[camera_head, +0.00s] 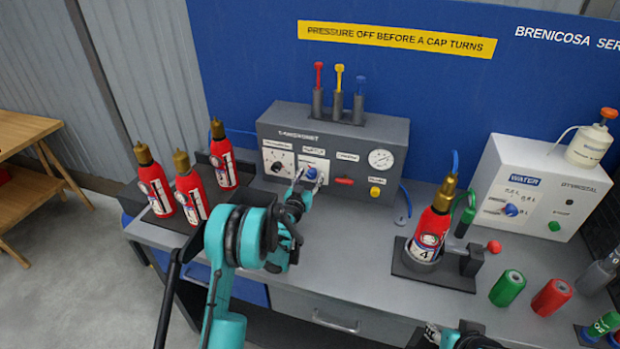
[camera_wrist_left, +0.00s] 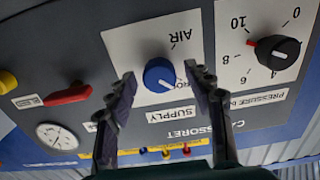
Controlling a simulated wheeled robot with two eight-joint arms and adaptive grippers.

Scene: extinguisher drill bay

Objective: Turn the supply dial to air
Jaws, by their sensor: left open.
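The blue supply dial (camera_head: 312,174) is on a white plate on the front of the grey Cassoret panel (camera_head: 390,137). In the left wrist view the dial (camera_wrist_left: 159,74) lies between the fingers, with its white mark toward the lower right, near a partly hidden label and away from the word AIR (camera_wrist_left: 180,38). My left gripper (camera_head: 308,184) is open at the dial; in the wrist view its fingers (camera_wrist_left: 160,84) stand one on each side. I cannot tell whether they touch it. Part of my right arm shows at the bottom edge; its jaws are unclear.
A black pressure knob (camera_wrist_left: 279,52) sits beside the supply plate, and a red lever (camera_wrist_left: 68,95) and gauge (camera_wrist_left: 56,136) on the other side. Red extinguishers (camera_head: 192,194) stand left of my arm. Another extinguisher (camera_head: 430,232) stands right, before the white water unit (camera_head: 575,190).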

